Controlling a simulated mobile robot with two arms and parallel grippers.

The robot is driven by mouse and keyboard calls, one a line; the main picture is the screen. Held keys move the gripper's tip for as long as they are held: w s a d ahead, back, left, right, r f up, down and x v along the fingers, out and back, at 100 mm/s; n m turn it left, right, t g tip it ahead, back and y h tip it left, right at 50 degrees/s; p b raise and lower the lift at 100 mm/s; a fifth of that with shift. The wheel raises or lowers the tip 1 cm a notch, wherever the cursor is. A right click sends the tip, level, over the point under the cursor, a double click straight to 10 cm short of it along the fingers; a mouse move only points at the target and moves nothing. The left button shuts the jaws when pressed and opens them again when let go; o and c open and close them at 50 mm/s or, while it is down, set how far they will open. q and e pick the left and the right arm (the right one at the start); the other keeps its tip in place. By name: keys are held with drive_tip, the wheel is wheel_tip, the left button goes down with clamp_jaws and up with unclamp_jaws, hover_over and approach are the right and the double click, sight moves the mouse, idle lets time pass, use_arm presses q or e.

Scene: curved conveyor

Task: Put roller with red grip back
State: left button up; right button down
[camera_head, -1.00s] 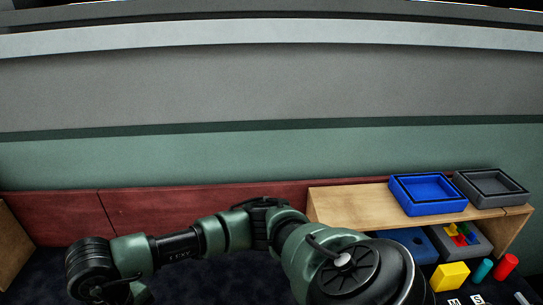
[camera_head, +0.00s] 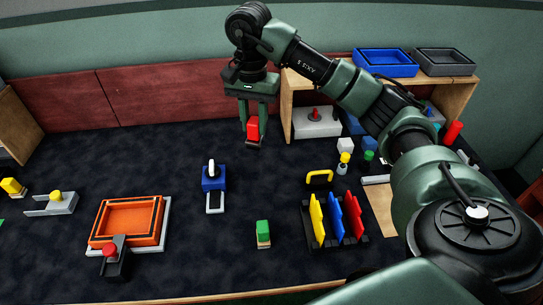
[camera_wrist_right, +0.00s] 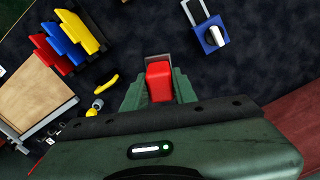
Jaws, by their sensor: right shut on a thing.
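My right gripper (camera_head: 251,124) is shut on a red-gripped thing (camera_head: 253,129), which I take to be the roller, and holds it pointing down in front of the wooden shelf's left end. In the right wrist view the red grip (camera_wrist_right: 159,82) sits between the fingers (camera_wrist_right: 160,92), with a grey part at its far end; whether that is a roller is too small to tell. Its height above the dark table is hard to judge. My left gripper is not in view.
An orange tray (camera_head: 97,243) with a black red-knobbed piece (camera_head: 117,266), a blue switch block (camera_head: 213,178), a green block (camera_head: 263,231) and a rack of coloured slats (camera_head: 362,240) stand on the table. Grey box (camera_head: 318,128) is under the shelf.

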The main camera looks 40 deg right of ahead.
wheel_tip(320, 180, down, 19)
drive_tip(key=shift+f+p, duration=0.2)
drive_tip(key=shift+p, duration=0.9)
drive_tip(key=shift+w, duration=0.1)
drive_tip(key=shift+f, duration=0.2)
drive_tip(key=c, duration=1.1)
unclamp_jaws()
drive_tip(key=shift+r, duration=0.1)
